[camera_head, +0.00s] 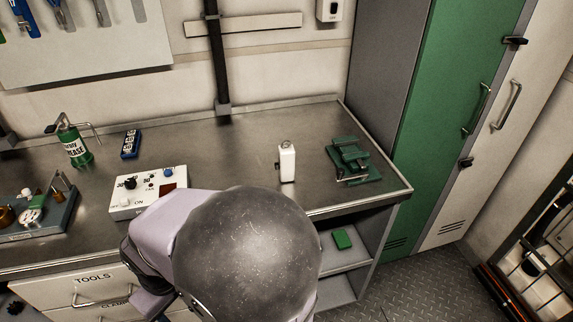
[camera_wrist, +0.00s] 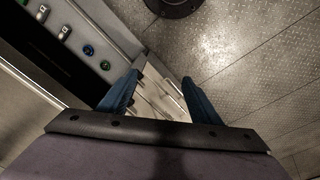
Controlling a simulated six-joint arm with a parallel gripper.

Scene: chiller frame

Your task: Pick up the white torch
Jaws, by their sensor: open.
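A white upright, box-like thing with a metallic top, which looks like the white torch (camera_head: 287,164), stands on the steel bench top right of its middle. It does not show in the wrist view. My gripper (camera_wrist: 160,92) has its two blue fingers spread apart with nothing held between them. It is away from the torch, with a pale surface with bars or handles and the floor beyond it. In the head view my arm's large grey joint fills the lower middle, and the gripper itself is hidden.
A green vise-like device (camera_head: 352,160) sits right of the torch. On the bench's left are a white control box (camera_head: 148,195), a blue block (camera_head: 131,144), a green grease can (camera_head: 74,146) and a tray (camera_head: 40,225). Bench top around the torch is clear. A green locker (camera_head: 455,90) stands right.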

